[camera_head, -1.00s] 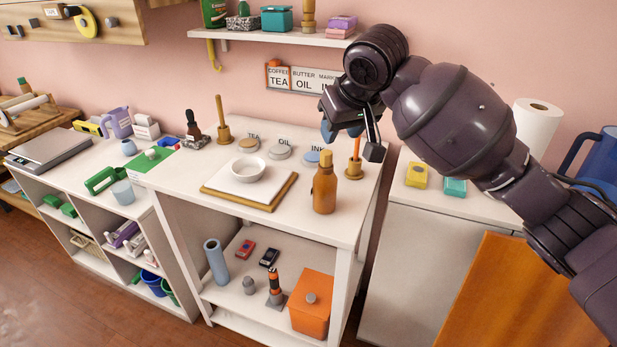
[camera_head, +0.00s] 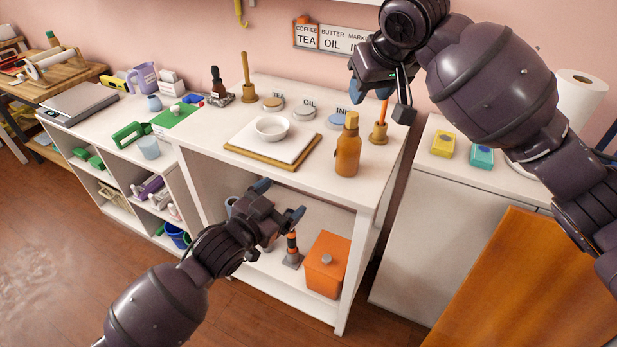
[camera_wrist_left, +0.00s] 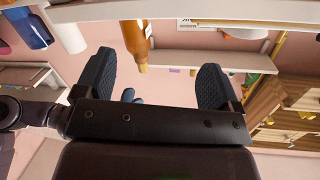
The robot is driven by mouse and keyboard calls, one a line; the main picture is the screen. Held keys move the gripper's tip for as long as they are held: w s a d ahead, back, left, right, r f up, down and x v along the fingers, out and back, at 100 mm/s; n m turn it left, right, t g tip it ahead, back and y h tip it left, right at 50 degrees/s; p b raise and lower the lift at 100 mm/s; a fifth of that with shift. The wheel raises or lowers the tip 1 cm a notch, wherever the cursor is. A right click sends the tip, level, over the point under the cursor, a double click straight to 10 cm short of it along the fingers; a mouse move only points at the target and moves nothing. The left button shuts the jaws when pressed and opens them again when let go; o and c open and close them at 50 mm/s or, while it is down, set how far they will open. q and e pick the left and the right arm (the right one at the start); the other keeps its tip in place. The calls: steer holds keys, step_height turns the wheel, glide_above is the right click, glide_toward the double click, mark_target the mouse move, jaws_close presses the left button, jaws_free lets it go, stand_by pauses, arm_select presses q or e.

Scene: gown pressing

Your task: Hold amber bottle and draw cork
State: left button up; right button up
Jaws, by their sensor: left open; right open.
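The amber bottle (camera_head: 347,156) stands upright near the right front of the white table (camera_head: 300,186), with its lighter cork (camera_head: 351,121) in the neck. My left gripper (camera_head: 279,202) is open and empty in front of the table, left of and lower than the bottle. My right gripper (camera_head: 381,100) is open and empty above the table, up and right of the cork and apart from it. In the left wrist view, which looks upside down, the amber bottle (camera_wrist_left: 134,38) shows beyond the two spread fingers.
A white board with a bowl (camera_head: 271,127) lies left of the bottle. A holder with an orange stick (camera_head: 379,132) stands behind it to the right. Lidded pots (camera_head: 304,114) line the back. An orange box (camera_head: 326,264) sits on the lower shelf.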

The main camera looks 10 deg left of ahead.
mark_target(339, 160)
arm_select(q)
steer(key=w+d+h, duration=0.1)
steer(key=w+d, duration=0.3)
steer(key=w+d+r+g+h, duration=0.1)
steer(key=w+d, duration=0.3)
steer(key=w+d+r+h, duration=0.1)
steer(key=w+d+h, duration=0.1)
steer(key=w+d, duration=0.2)
steer(key=shift+w+d+r, duration=0.15)
steer(key=shift+w+r, duration=0.1)
steer(key=shift+w, duration=0.25)
stand_by(0.3)
steer(key=c, duration=1.2)
steer(key=shift+c, duration=0.2)
